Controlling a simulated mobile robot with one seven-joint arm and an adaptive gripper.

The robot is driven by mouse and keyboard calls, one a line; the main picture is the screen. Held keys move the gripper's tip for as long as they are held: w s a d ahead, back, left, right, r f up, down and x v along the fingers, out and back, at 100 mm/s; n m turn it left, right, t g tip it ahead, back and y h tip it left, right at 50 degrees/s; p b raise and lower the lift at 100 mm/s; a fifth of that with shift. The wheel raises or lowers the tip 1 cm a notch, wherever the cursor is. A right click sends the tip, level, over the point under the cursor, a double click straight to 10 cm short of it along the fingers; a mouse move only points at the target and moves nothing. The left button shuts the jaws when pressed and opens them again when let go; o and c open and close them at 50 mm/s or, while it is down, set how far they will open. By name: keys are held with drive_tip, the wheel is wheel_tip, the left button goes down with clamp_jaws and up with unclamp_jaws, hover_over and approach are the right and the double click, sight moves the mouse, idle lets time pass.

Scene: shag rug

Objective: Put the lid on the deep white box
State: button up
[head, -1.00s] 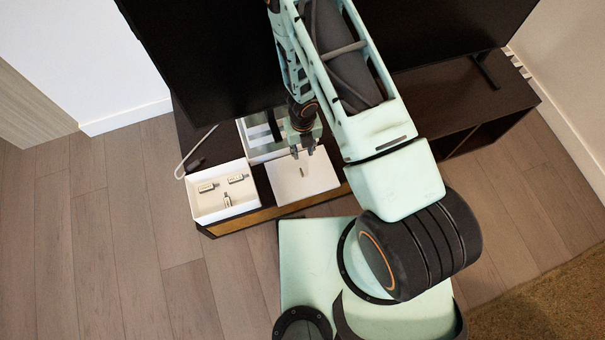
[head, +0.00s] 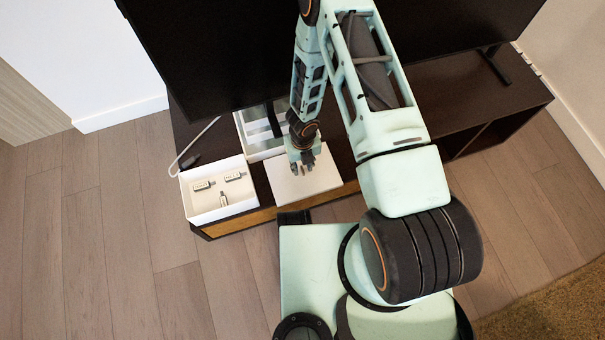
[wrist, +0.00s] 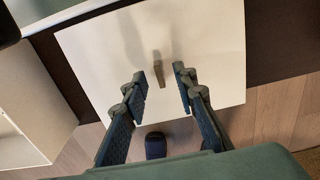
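The lid (head: 323,178) is a flat white square panel lying on the front of the dark cabinet top, its front part reaching past the cabinet's edge. In the wrist view the lid (wrist: 205,40) shows a small upright handle (wrist: 158,68) near its middle. My gripper (head: 301,170) is over the lid. In the wrist view my gripper (wrist: 161,92) is open, with its fingers to either side of the handle and apart from it. A deep white box (head: 250,148) stands behind the lid, partly hidden by my arm, open at the top with something dark inside.
A shallower white box (head: 215,210) with several small labelled items stands left of the lid. A large black screen (head: 200,55) stands behind the boxes. A cable (head: 195,146) lies at the left. The cabinet top (head: 460,95) is clear at right.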

drive_tip(key=shift+f, duration=0.4)
drive_tip(key=shift+c, duration=0.3)
clamp_jaws()
drive_tip(key=shift+r, duration=0.1)
